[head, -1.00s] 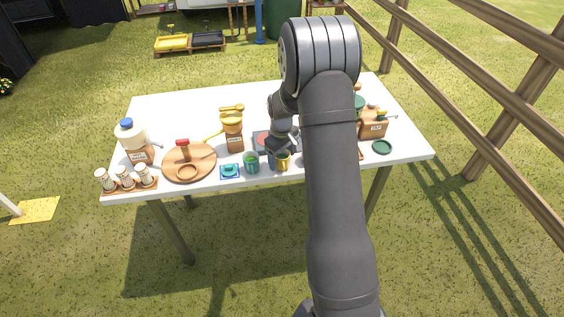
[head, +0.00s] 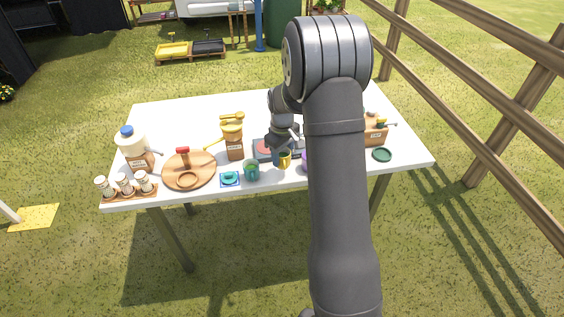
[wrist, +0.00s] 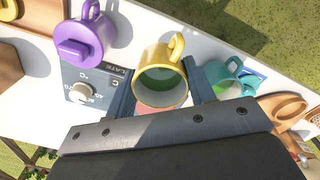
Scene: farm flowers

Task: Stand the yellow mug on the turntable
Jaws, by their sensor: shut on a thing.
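The yellow mug (head: 285,160) is held near the front middle of the white table. In the wrist view the mug (wrist: 161,58) sits between the two fingers of my gripper (wrist: 160,82), with its handle pointing away and green showing inside. My gripper (head: 280,154) is shut on it; its height above the table is hard to tell. The turntable (head: 205,164), a round wooden disc, lies to the left on the table, with a ring and a red-topped post on it. The wrist view catches brown wooden pieces at the right edge, probably part of it.
The table's back left is clear.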

